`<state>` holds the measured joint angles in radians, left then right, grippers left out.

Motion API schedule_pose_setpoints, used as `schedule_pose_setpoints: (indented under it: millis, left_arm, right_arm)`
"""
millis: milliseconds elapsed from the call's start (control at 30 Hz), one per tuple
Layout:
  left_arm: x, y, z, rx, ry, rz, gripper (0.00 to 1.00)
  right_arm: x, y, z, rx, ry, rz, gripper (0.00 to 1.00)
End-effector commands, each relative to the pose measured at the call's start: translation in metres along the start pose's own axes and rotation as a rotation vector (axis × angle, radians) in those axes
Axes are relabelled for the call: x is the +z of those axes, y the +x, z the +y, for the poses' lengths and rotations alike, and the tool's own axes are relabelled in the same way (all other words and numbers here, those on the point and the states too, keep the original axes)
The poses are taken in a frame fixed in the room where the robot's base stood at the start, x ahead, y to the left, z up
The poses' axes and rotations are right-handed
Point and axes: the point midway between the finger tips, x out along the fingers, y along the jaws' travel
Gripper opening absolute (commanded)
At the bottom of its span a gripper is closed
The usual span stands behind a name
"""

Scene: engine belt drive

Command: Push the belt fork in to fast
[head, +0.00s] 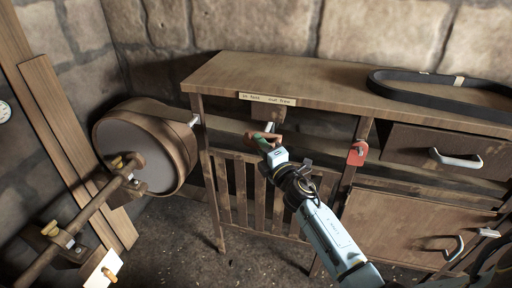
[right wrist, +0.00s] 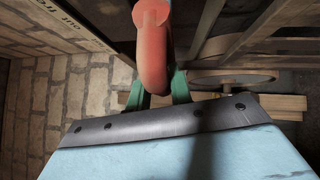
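The belt fork's red handle (head: 272,136) juts out at the open front of the bench, below a small label plate (head: 267,99) that reads "in fast" and "out free". My right gripper (head: 264,144) is at this handle. In the right wrist view the rounded red handle (right wrist: 152,50) comes down between the green fingers (right wrist: 158,98), which sit close on both sides of it. The gripper looks shut on the handle; the fingertips are partly hidden behind it. The rest of the fork is hidden under the bench top. My left gripper is not in view.
A black belt (head: 440,92) lies on the bench top (head: 310,82). A large round drum (head: 135,155) and a shaft (head: 90,208) are at left. A red tag with a lock (head: 357,153) hangs on the bench leg. A drawer (head: 425,150) is at right.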

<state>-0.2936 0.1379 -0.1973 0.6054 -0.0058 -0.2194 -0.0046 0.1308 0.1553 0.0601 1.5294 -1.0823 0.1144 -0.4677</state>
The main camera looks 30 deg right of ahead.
Motion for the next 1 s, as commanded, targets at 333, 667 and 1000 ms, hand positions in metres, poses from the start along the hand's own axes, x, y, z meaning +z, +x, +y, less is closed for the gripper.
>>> schedule_pose_setpoints:
  millis: [333, 667, 1000]
  left_arm:
    - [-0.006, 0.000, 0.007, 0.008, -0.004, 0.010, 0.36]
    - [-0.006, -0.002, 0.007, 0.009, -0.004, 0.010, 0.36]
    - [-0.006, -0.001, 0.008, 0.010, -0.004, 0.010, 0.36]
  right_arm:
    - [0.002, 0.001, 0.001, 0.001, -0.002, -0.004, 0.42]
    - [0.001, -0.022, 0.000, -0.002, -0.003, -0.002, 0.42]
    - [0.001, -0.095, 0.000, -0.001, 0.000, -0.004, 0.42]
